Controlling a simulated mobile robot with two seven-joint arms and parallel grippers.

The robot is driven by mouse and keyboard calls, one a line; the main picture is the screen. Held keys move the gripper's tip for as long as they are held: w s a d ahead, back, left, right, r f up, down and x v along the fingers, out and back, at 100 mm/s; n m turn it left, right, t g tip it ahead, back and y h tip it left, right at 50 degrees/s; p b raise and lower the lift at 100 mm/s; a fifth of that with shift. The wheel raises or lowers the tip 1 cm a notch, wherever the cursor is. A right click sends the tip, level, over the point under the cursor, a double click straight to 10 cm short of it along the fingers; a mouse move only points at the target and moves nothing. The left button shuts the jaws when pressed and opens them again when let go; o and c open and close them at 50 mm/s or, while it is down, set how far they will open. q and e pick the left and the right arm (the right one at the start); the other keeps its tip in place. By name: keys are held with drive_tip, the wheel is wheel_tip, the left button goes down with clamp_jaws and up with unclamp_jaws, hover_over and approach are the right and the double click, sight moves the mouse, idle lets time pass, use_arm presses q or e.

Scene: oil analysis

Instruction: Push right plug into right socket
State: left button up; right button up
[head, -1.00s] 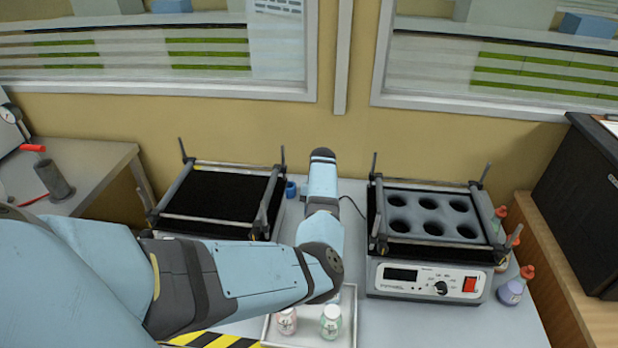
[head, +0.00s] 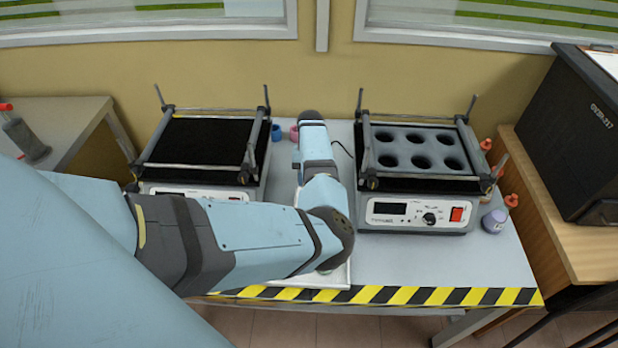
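The right shaker (head: 385,222) has a white front with a display, a knob and a red switch, and a grey rack with several round holes on top. A thin black cable (head: 343,148) shows behind it, at its back left corner. I cannot see a plug or a socket at the cable's end. My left arm comes in from the left, bends over the front middle of the table and reaches toward the back between the two shakers. Its gripper is hidden behind or beneath the arm. My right arm and gripper are not in view.
The left shaker (head: 168,190) has a black top and is partly covered by my arm. A blue ring-like item (head: 276,132) and a pink one (head: 294,134) lie near the wall. A light tray (head: 342,277) is mostly hidden. Bottles (head: 494,221) stand at right, beside a black box (head: 568,140).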

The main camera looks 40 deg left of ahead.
use_arm(q)
drive_tip(key=shift+f+b, duration=1.85)
drive_tip(key=shift+f, duration=0.65)
drive_tip(key=shift+f+b, duration=0.5)
drive_tip(key=shift+f, duration=0.15)
idle(0.3)
drive_tip(key=o, duration=1)
drive_tip(key=shift+c, duration=0.2)
drive_tip(key=v, duration=1.4)
drive_tip(key=shift+d+f, duration=0.1)
